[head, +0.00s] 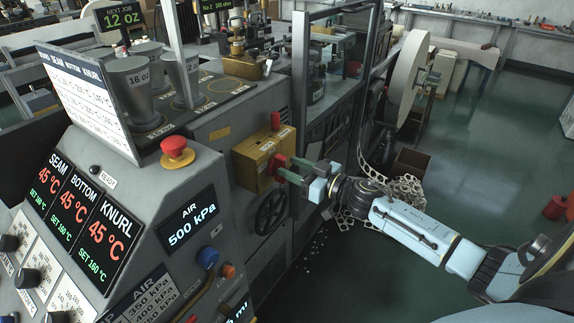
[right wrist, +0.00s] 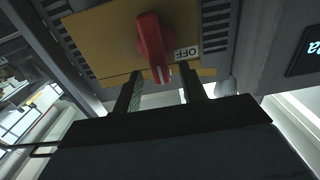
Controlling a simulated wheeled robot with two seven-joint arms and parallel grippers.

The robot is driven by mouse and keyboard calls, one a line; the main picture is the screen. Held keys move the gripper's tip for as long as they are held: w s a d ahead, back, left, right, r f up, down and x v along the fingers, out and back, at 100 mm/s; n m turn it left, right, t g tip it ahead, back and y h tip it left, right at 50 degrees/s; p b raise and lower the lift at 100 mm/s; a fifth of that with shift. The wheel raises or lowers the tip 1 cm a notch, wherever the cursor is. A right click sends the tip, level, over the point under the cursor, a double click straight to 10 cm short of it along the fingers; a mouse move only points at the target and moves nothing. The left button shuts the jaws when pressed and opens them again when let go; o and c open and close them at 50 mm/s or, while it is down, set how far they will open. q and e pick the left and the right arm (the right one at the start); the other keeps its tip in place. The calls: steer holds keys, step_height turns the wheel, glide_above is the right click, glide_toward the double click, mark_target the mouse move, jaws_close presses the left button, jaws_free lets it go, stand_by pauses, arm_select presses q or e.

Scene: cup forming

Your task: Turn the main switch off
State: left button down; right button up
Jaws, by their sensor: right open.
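The main switch is a red rotary handle (right wrist: 152,45) on a yellow box (head: 250,163) on the machine's side; the handle also shows in the head view (head: 275,166). In the right wrist view the handle's white-marked end points down the picture, and an OFF label (right wrist: 187,53) lies to its right. My right gripper (right wrist: 160,76) is open at the switch. Its two fingers lie either side of the handle's marked end, with gaps visible. In the head view my right gripper (head: 291,172) partly covers the handle. My left gripper is out of view.
A red emergency button (head: 177,150) stands on the console to the left. A black handwheel (head: 270,212) is below the yellow box. A metal frame post (head: 299,90) rises close behind the gripper. Perforated scrap strip (head: 405,190) hangs beyond my right arm. Open green floor lies right.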

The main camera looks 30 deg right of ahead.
mark_target(271, 165)
steer(key=shift+x, duration=1.15)
steer(key=shift+c, duration=0.3)
jaws_close()
